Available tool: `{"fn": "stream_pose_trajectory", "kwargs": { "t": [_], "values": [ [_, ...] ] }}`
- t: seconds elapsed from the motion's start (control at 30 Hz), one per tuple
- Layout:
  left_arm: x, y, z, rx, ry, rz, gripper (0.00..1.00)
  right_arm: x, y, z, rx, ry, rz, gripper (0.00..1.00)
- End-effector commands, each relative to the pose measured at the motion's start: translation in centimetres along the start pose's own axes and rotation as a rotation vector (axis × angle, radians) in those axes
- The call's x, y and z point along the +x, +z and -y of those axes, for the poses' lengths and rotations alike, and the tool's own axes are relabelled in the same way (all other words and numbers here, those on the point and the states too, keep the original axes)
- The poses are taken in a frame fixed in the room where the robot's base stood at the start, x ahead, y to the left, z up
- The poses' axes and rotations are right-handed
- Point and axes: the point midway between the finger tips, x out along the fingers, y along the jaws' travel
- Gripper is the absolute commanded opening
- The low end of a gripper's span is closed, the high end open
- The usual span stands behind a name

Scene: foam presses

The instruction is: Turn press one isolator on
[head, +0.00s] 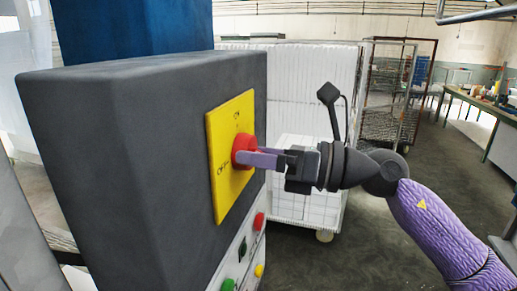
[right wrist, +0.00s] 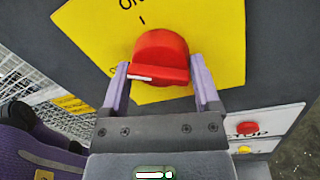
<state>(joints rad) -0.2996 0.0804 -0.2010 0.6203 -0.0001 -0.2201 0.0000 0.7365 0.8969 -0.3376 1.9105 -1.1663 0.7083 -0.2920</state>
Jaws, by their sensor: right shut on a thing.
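The isolator is a red rotary knob (head: 243,149) on a yellow plate (head: 228,190), on the side of a dark grey press cabinet (head: 90,120). The plate carries an ON mark at the top and another label, apparently OFF, at lower left. My right gripper (head: 262,157) reaches in from the right, with its purple fingers shut on the knob. In the right wrist view the fingers (right wrist: 160,88) flank the red knob (right wrist: 161,50). The white line on its handle lies at the left end, toward the partly hidden lower label. My left gripper is out of view.
Below the plate, a pale panel holds a red button (head: 259,221), a green button (head: 228,285) and a yellow button (head: 259,270). A wheeled mesh cart (head: 325,222) with white blocks stands behind. Open floor lies to the right, with a workbench (head: 480,103) farther back.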

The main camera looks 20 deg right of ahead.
Motion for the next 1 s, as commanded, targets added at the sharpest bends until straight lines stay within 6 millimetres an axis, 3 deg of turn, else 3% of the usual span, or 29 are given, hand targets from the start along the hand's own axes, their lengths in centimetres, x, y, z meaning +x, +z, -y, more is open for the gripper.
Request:
{"fn": "stream_pose_trajectory", "kwargs": {
  "t": [1.0],
  "values": [
    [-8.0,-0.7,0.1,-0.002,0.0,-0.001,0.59,0.0,0.2,-0.3,0.889,-0.021,0.079,0.21]
  ]
}}
